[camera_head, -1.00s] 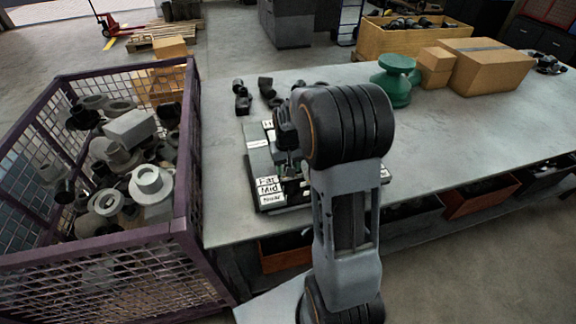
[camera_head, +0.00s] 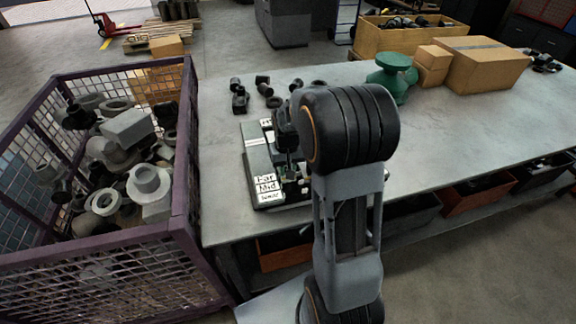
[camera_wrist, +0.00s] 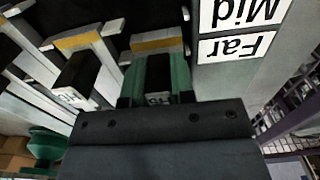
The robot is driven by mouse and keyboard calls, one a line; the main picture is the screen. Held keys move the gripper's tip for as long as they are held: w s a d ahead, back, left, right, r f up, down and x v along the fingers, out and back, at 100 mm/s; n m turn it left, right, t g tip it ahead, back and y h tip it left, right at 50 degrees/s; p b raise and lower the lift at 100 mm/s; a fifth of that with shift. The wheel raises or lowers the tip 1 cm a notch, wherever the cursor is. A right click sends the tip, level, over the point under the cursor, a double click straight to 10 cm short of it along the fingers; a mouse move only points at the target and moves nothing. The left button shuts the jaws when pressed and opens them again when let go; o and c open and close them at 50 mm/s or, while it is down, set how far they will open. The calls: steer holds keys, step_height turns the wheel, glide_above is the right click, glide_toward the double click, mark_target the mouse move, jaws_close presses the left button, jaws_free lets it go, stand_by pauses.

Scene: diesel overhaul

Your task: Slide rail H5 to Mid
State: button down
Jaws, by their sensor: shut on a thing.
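The rail board (camera_head: 263,160) lies on the grey table, with white labels reading Far (camera_head: 265,180), Mid (camera_head: 267,187) and a lowest one too small to read surely. In the wrist view, Far (camera_wrist: 235,47) and Mid (camera_wrist: 240,12) show upside down. My gripper (camera_wrist: 155,84) is shut on a dark handle with green on both sides, the rail H5 slider (camera_wrist: 158,70); its tag is partly covered. The yellow-banded part of this slider lies beside the Far label. A neighbouring slider (camera_wrist: 78,75) stands to its left, apart from it. My arm hides much of the board in the head view.
A purple mesh crate (camera_head: 185,150) full of grey pipe parts stands left of the table. Black fittings (camera_head: 240,100) lie behind the board. A green part (camera_head: 392,78) and cardboard boxes (camera_head: 485,65) stand at the back right.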

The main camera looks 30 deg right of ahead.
steer(key=shift+s+a, duration=0.25)
steer(key=shift+s, duration=0.9)
steer(key=shift+w, duration=0.3)
steer(key=c, duration=1)
jaws_free()
steer(key=shift+d, duration=0.1)
steer(key=shift+o, duration=0.2)
steer(key=shift+s, duration=0.1)
step_height(320, 180, up, 14)
steer(key=b, duration=0.1)
steer(key=shift+f, duration=0.1)
steer(key=s+a+f+n+t, duration=0.1)
steer(key=s+a+t, duration=0.1)
steer(key=s+a, duration=0.2)
steer(key=s+a+f+n+t, duration=0.1)
steer(key=s+a, duration=0.3)
steer(key=s, duration=0.6)
steer(key=shift+s+a+f+t, duration=0.15)
steer(key=shift+a+t, duration=0.05)
steer(key=shift+t, duration=0.5)
